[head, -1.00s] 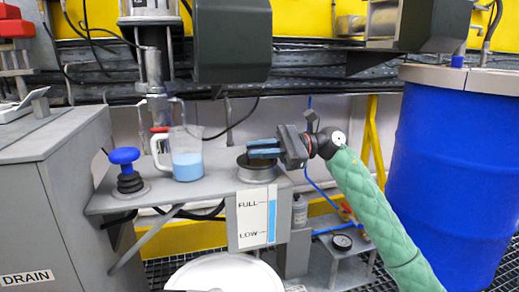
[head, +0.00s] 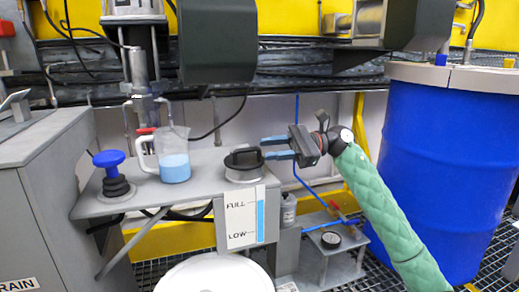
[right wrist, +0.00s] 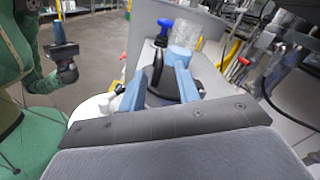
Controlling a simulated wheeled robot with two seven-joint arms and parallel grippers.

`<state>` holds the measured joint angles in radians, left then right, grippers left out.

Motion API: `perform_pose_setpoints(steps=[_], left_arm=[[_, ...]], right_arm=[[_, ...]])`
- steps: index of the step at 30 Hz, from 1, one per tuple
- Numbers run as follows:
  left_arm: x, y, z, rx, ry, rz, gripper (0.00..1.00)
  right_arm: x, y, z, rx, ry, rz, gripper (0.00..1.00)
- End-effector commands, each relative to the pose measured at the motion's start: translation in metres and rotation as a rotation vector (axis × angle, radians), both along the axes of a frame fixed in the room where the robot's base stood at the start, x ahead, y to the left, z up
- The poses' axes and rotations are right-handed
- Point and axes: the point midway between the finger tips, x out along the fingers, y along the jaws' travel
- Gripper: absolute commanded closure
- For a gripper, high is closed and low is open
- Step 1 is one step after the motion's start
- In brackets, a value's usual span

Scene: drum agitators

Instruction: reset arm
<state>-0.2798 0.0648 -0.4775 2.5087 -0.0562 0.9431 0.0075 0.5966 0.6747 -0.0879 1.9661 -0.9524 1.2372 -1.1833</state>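My right gripper (head: 264,148) is open and empty, with its two blue fingers apart and pointing left. Its fingertips are just to the right of a round lid with a black handle (head: 243,158) on the filler opening of the grey shelf. In the right wrist view the black handle (right wrist: 158,68) shows between and beyond the open fingers (right wrist: 160,75). My left gripper (right wrist: 64,50) shows only in the right wrist view, at the upper left, small and dark on its green arm; its fingers are unclear. The head view does not show it.
A beaker (head: 174,165) with light blue liquid and a blue knob (head: 110,165) stand on the shelf left of the lid. A FULL/LOW level gauge (head: 243,217) hangs in front. A large blue drum (head: 440,165) stands at the right, a white round lid (head: 213,275) below.

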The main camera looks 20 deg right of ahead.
Motion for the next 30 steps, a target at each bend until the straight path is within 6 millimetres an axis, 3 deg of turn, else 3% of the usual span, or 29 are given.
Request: perform_pose_setpoints(steps=[6,21,26,30], left_arm=[[0.000,0.000,0.000,-0.010,0.007,0.006,1.00],[0.001,-0.001,0.001,-0.004,-0.003,-0.002,1.00],[0.000,-0.001,0.001,-0.006,-0.001,-0.001,1.00],[0.000,-0.001,0.001,-0.006,0.001,0.000,1.00]], right_arm=[[0.000,-0.011,-0.001,0.000,0.001,-0.002,0.68],[0.000,-0.011,-0.001,0.001,0.019,0.000,0.68],[0.002,-0.011,0.002,0.015,0.165,-0.004,0.68],[-0.007,-0.009,0.019,0.088,0.402,0.045,0.68]])
